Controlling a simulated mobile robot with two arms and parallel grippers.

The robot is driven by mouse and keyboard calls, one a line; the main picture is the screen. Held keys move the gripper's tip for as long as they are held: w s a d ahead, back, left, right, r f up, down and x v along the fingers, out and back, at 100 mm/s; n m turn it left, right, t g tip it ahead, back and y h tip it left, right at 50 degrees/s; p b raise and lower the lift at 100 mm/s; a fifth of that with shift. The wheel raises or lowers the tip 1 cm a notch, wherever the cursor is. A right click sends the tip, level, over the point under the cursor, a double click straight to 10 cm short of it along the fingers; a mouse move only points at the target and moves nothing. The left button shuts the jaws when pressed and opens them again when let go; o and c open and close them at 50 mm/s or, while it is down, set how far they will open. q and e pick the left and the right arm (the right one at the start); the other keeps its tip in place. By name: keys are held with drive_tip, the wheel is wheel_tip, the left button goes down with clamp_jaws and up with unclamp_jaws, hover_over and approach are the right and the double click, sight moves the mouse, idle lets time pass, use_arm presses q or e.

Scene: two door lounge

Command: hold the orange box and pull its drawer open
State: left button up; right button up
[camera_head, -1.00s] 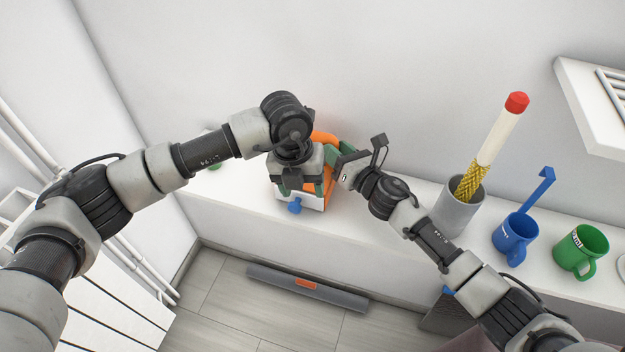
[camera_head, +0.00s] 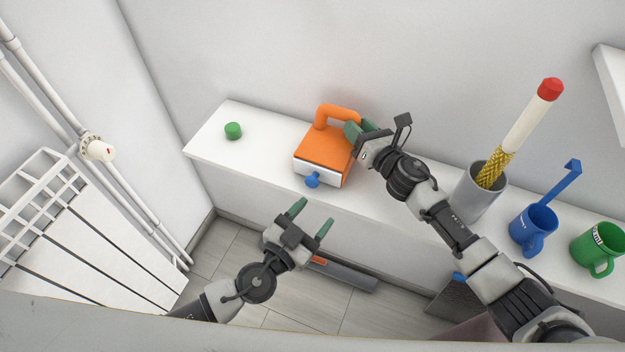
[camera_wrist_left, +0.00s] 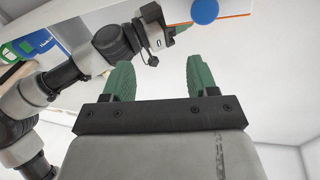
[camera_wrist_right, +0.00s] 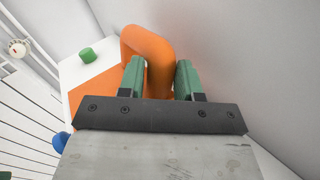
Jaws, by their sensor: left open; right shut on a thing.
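The orange box (camera_head: 322,146) stands on the white shelf. It has an orange handle (camera_head: 338,112) on top and a white drawer front (camera_head: 318,174) with a blue knob (camera_head: 312,180). The drawer looks closed. My right gripper (camera_head: 358,130) is shut on the handle, and the handle shows between its fingers in the right wrist view (camera_wrist_right: 158,75). My left gripper (camera_head: 311,216) is open and empty, below and in front of the knob, apart from it. In the left wrist view the knob (camera_wrist_left: 204,11) shows beyond the fingers.
A green cylinder (camera_head: 233,131) stands on the shelf (camera_head: 262,160) left of the box. A grey holder (camera_head: 478,196), a blue mug (camera_head: 533,228) and a green mug (camera_head: 598,250) stand to the right. A radiator (camera_head: 90,235) is at the left. Space before the shelf is open.

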sight(312, 184)
use_arm(q)
drive_tip(key=s+a+f+n+t+y, duration=0.1)
drive_tip(key=a+f+n+t+y, duration=0.1)
drive_tip(key=a+n+y, duration=0.25)
drive_tip(key=shift+n, duration=0.25)
drive_tip(key=x, duration=1.1)
drive_tip(key=shift+w+d, duration=0.15)
drive_tip(key=shift+d, duration=0.15)
drive_tip(key=shift+c, duration=0.3)
clamp_jaws()
